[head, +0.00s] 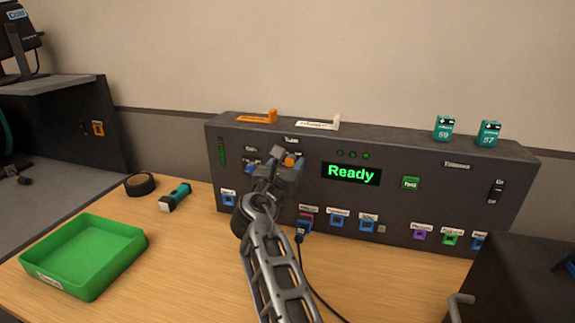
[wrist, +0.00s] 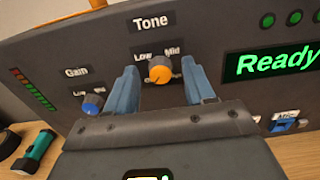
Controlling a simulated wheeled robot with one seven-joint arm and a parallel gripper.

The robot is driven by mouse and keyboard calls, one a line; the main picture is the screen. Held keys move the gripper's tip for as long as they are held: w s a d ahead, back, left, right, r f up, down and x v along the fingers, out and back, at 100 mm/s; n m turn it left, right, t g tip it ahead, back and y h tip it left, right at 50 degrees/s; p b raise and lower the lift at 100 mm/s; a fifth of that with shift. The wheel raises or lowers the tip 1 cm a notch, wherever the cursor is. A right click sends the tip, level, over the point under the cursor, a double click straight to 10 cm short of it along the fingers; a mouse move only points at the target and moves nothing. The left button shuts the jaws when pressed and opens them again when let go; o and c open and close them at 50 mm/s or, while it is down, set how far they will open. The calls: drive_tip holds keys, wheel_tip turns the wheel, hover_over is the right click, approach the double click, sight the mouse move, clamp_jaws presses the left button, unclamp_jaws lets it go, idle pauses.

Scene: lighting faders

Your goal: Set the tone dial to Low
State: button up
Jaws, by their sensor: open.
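The tone dial (wrist: 160,69) is an orange knob under the "Tone" label (wrist: 151,21), with "Low" marked at its upper left and "Mid" at its upper right. Its lower part is close to my gripper body, and I cannot tell exactly where its pointer stands. In the head view my gripper (head: 278,165) is in front of the panel and hides the dial's surroundings.
The blue gain dial (wrist: 92,104) is left of my gripper. The dark panel (head: 312,215) carries a green "Ready" display (head: 351,173) and several sockets with plugs. A green tray (head: 125,272), a flashlight (head: 175,197) and a tape roll (head: 140,184) are on the table at left.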

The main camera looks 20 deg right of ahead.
drive_tip(key=shift+w, duration=0.1)
drive_tip(key=shift+c, duration=0.3)
clamp_jaws()
idle(0.4)
drive_tip(key=m+b, duration=0.1)
drive_tip(key=m, duration=0.1)
drive_tip(key=m+b, duration=0.1)
drive_tip(key=m, duration=0.1)
drive_tip(key=shift+d+f+m, duration=0.15)
drive_tip(key=shift+f+m, duration=0.05)
drive_tip(key=shift+m, duration=0.1)
drive_tip(key=m+b, duration=0.3)
drive_tip(key=m, duration=0.1)
drive_tip(key=shift+m, duration=0.3)
drive_tip(key=m+b, duration=0.2)
drive_tip(key=m, duration=0.1)
drive_tip(key=shift+f+b, duration=0.15)
drive_tip(key=shift+b, duration=0.15)
drive_tip(key=shift+m+b, duration=1.95)
drive_tip(key=shift+m, duration=0.85)
